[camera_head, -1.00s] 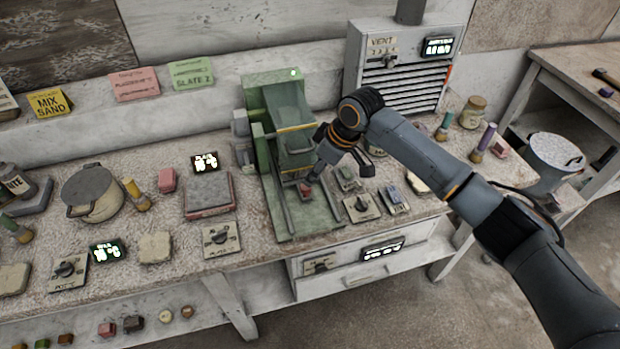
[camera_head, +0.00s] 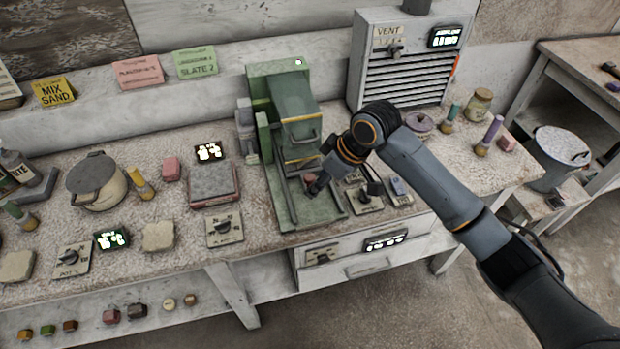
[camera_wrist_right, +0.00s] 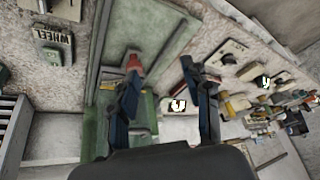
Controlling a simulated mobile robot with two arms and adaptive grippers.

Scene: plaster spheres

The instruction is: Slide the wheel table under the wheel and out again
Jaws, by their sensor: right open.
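The green wheel machine (camera_head: 258,135) stands at the back of the bench, its hood (camera_head: 293,98) over the front opening. The wheel itself is hidden behind the hood and panel. A green base with rails (camera_head: 296,214) runs forward from it, and a small reddish part (camera_head: 309,180) sits low at its front. My right gripper (camera_head: 343,188) is over the base's right side, its fingers apart. In the right wrist view my gripper (camera_wrist_right: 160,70) is open, with a red-orange part (camera_wrist_right: 133,63) at the left finger's tip. I cannot tell whether they touch. My left gripper is out of view.
A vent box (camera_head: 408,65) stands behind my right arm. A grey slab (camera_head: 214,184) and a dial plate (camera_head: 224,228) lie left of the base. Another dial plate (camera_head: 363,199) lies close to its right, under my gripper. Drawers (camera_head: 365,255) are below the bench edge.

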